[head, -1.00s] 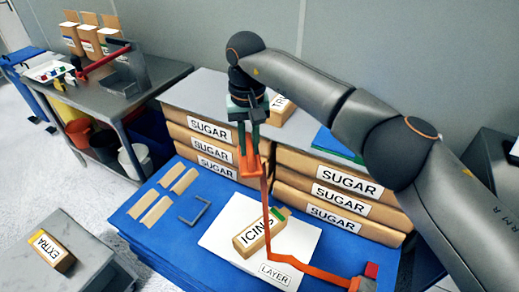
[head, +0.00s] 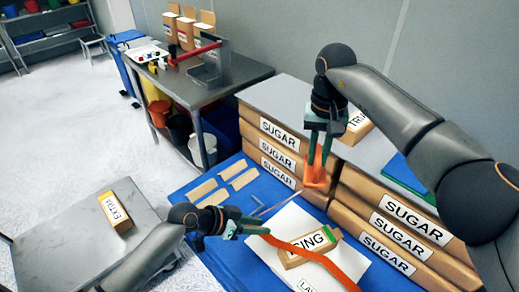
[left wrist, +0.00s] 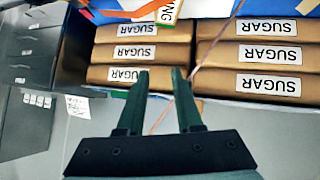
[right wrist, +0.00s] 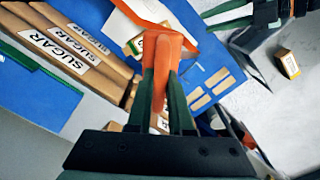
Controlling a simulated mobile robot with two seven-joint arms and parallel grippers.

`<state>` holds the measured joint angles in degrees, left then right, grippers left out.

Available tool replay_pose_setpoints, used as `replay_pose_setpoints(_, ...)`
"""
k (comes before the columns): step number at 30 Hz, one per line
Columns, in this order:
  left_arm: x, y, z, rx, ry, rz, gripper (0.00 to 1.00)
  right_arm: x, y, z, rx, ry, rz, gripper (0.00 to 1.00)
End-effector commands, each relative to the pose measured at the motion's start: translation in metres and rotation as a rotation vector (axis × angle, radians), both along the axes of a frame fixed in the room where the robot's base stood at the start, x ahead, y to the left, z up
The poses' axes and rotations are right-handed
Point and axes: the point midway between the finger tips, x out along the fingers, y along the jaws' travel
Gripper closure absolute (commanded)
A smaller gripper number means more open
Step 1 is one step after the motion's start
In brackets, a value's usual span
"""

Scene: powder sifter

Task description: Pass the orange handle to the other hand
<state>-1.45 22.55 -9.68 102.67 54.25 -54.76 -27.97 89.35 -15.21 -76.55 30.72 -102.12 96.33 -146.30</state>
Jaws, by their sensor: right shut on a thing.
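My right gripper (head: 319,156) points down in the head view and is shut on the orange handle (head: 315,178). In the right wrist view the orange handle (right wrist: 162,55) sits between the two green fingers. A thin reddish line runs from near the handle toward my left gripper. My left gripper (head: 254,223) reaches in from the left, below and left of the handle. Its fingers are apart and empty in the left wrist view (left wrist: 160,85); the thin line passes by its right finger. I cannot tell whether they touch.
Stacked sugar bags (head: 270,150) stand behind, with more on the right (head: 400,225). An icing box (head: 308,246) lies on a white sheet on the blue surface (head: 225,262). An extra box (head: 117,210) lies on a grey table (head: 60,245) at left.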

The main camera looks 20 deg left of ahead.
Motion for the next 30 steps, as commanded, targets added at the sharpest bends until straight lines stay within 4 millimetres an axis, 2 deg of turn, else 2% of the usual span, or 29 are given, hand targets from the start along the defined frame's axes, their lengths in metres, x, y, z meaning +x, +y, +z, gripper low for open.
replay_pose_setpoints(1,0.014,0.001,0.023,-0.01,-0.026,-0.054,0.65,0.0,0.0,0.0,0.0,0.0,0.0,1.0)
replay_pose_setpoints(6,0.035,-0.001,0.099,-0.065,-0.109,-0.27,0.65,0.0,0.0,0.0,0.0,0.0,0.0,1.0)
replay_pose_setpoints(12,0.036,0.001,0.185,-0.114,-0.228,-0.507,0.65,0.0,0.0,0.0,0.0,0.0,0.0,1.0)
replay_pose_setpoints(15,0.032,0.003,0.214,-0.131,-0.277,-0.589,0.65,0.0,0.0,0.0,0.0,0.0,0.0,1.0)
replay_pose_setpoints(18,0.028,0.005,0.232,-0.141,-0.309,-0.641,0.65,0.0,0.0,0.0,0.0,0.0,0.0,1.0)
replay_pose_setpoints(21,0.026,0.003,0.239,-0.147,-0.324,-0.666,0.65,0.0,0.0,0.0,0.0,0.0,0.0,1.0)
replay_pose_setpoints(26,0.028,-0.013,0.234,-0.151,-0.326,-0.673,0.65,0.0,0.0,0.0,0.0,0.0,0.0,1.0)
replay_pose_setpoints(30,0.033,-0.036,0.224,-0.153,-0.325,-0.671,0.65,0.0,0.0,0.0,0.0,0.0,0.0,1.0)
